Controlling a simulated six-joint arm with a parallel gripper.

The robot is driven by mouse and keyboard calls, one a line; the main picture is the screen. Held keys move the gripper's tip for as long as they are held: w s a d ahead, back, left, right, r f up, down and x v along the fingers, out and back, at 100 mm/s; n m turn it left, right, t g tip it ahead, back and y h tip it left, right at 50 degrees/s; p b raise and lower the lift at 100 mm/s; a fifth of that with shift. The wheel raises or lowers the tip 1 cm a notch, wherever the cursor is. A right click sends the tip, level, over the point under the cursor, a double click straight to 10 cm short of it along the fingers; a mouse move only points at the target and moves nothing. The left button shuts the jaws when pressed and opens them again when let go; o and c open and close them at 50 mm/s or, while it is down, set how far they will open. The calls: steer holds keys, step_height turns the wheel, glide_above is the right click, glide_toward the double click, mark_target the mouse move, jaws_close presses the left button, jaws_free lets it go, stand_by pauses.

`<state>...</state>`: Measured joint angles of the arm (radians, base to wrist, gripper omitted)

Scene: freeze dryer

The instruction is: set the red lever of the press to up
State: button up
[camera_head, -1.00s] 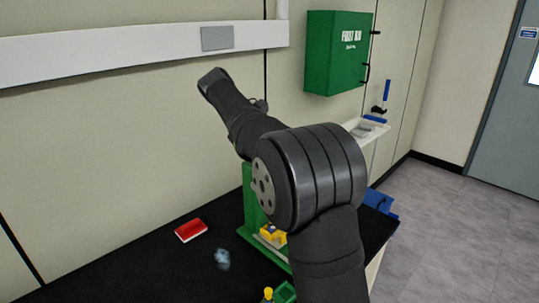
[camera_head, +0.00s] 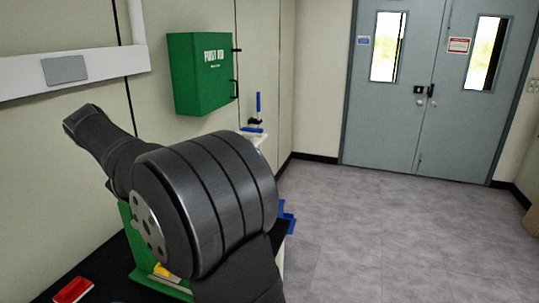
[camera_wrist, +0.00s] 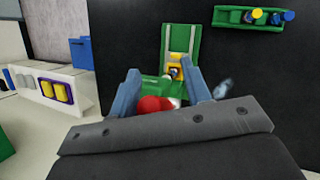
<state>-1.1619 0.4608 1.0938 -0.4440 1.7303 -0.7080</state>
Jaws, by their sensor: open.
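The green press (camera_head: 128,222) is at the lower left in the head view, mostly hidden behind my arm. In the wrist view its green base (camera_wrist: 165,42) stands on the black bench top, with a yellow part on it. A rounded red piece, which looks like the end of the red lever (camera_wrist: 153,105), shows low between the fingers of my gripper (camera_wrist: 162,76). My gripper is open, with a finger on each side of this piece; I cannot tell whether either touches it. The lever's shaft and its exact angle are hidden. The gripper is out of sight in the head view.
A green rack (camera_wrist: 231,16) with blue and yellow capped items is at upper right in the wrist view. A red flat object (camera_head: 73,290) lies on the bench. A green first aid box (camera_head: 203,75) hangs on the wall. The floor (camera_head: 390,240) is clear.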

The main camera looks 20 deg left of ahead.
steer(key=d+f+y, duration=0.4)
steer(key=a+v, duration=0.1)
steer(key=v, duration=1.6)
steer(key=w+d+f+m, duration=0.2)
steer(key=w+d+m, duration=0.1)
steer(key=w+d, duration=0.7)
steer(key=w+d+f+m+t, duration=0.1)
steer(key=w+d+m, duration=0.3)
steer(key=w+d, duration=0.6)
steer(key=shift+f, duration=0.5)
